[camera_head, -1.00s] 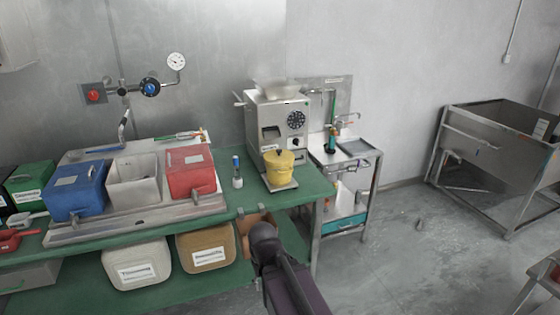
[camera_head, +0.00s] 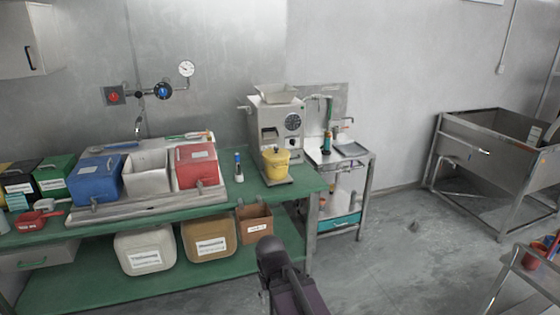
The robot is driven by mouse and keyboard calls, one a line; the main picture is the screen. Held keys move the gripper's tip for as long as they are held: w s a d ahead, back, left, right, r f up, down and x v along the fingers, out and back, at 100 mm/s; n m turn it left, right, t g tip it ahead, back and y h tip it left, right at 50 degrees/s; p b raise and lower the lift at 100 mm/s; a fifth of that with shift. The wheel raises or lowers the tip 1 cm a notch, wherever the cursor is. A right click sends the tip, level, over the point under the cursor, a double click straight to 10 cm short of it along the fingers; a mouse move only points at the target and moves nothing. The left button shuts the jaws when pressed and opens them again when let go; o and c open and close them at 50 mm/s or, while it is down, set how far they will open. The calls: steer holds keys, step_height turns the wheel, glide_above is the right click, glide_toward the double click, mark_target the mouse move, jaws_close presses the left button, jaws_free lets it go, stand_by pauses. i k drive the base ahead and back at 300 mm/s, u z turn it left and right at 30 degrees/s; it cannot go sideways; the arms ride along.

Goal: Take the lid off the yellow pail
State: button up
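The yellow pail (camera_head: 277,169) stands upright on the front of the steel grinder (camera_head: 277,125), at the right end of the green table. Its yellow lid (camera_head: 275,153) is on top, with a small knob. Part of my arm rises from the bottom edge, in front of the table and well short of the pail. My gripper's fingers cannot be made out in this view.
Blue, white and red bins stand on a tray (camera_head: 110,213) at the left of the green table (camera_head: 220,203). A small blue-capped bottle (camera_head: 238,168) is left of the pail. A steel sink cart (camera_head: 340,160) stands right of the grinder. Open floor lies right of the table.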

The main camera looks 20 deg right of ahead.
mark_target(275, 153)
steer(key=k, duration=0.65)
steer(key=z, duration=0.4)
steer(key=i, duration=0.55)
steer(key=z, duration=0.5)
steer(key=i, duration=1.7)
steer(key=u, duration=0.6)
steer(key=i, duration=0.4)
steer(key=u, duration=0.3)
